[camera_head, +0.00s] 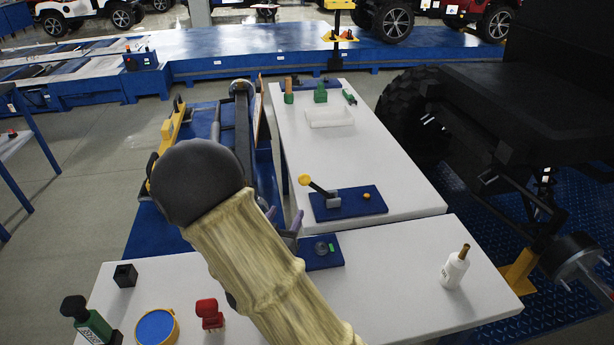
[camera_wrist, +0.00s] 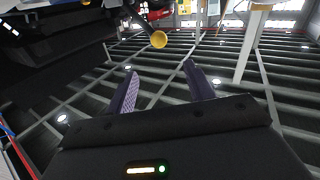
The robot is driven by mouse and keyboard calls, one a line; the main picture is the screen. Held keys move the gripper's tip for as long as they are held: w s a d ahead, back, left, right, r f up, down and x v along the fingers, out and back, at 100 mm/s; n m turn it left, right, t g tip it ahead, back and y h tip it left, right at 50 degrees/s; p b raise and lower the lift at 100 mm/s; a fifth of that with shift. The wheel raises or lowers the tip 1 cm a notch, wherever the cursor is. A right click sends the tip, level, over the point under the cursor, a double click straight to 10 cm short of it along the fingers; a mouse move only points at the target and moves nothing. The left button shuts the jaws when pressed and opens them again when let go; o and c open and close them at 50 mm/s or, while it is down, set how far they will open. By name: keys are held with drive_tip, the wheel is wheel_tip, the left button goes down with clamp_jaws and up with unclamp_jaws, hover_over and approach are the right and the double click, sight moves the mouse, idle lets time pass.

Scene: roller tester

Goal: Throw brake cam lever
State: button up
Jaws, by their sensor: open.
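The brake cam lever (camera_head: 320,188) has a yellow ball knob on a dark rod that leans up to the left from a grey block. The block sits on a blue base plate (camera_head: 350,206) on the white table. In the wrist view the knob (camera_wrist: 159,39) shows beyond the fingertips, roughly between them and apart from them. My gripper (camera_wrist: 160,70) has two purple fingers spread open with nothing between them. In the head view my gripper (camera_head: 284,220) is partly hidden behind my arm, to the lower left of the lever.
A second blue plate with a round part (camera_head: 321,249) lies close to my gripper. A white bottle (camera_head: 455,268) stands on the near table's right. A red stamp-like item (camera_head: 209,313) and a blue-topped round tin (camera_head: 156,328) are at front left. A vehicle chassis (camera_head: 490,120) borders the right.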

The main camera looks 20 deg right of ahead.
sight(304, 180)
drive_tip(key=p+x, duration=0.2)
drive_tip(key=x, duration=1.5)
drive_tip(key=shift+w+d+f, duration=0.1)
drive_tip(key=shift+w+d, duration=0.1)
drive_tip(key=shift+d, duration=0.1)
drive_tip(key=shift+c, duration=0.2)
clamp_jaws()
